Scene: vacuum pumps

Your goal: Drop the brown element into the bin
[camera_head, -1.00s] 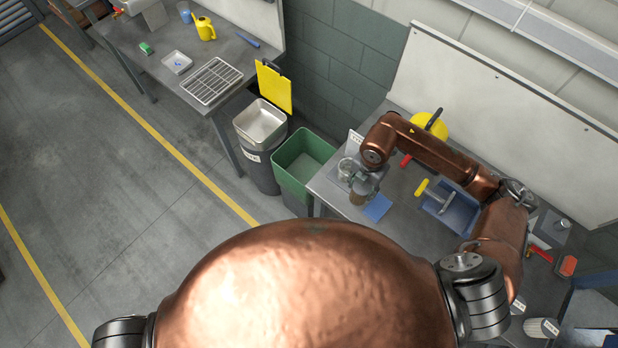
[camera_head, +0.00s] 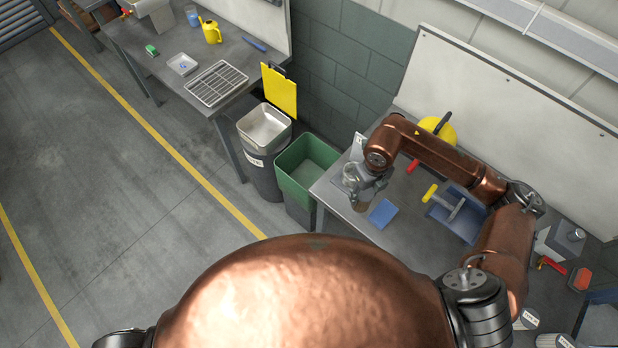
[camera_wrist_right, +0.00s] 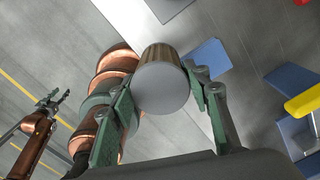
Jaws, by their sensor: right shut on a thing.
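The brown element (camera_wrist_right: 157,54) is a short cylinder with ribbed brown sides and a grey end cap. My right gripper (camera_wrist_right: 162,92) is shut on it, one finger on each side. In the head view the right gripper (camera_head: 366,190) holds the element (camera_head: 360,206) near the bench's left edge, partly hidden by the fingers. An open green bin (camera_head: 294,188) stands on the floor just left of that bench and looks empty. A dark grey bin (camera_head: 262,170) with a label and a metal inner pan stands beside it. My left gripper (camera_wrist_right: 60,97) shows small in the wrist view, fingers apart and empty.
On the right bench (camera_head: 335,200) are a blue pad (camera_head: 383,213), a blue tray (camera_head: 465,228) and a glass jar (camera_head: 349,172) close by the right gripper. The floor at left is clear.

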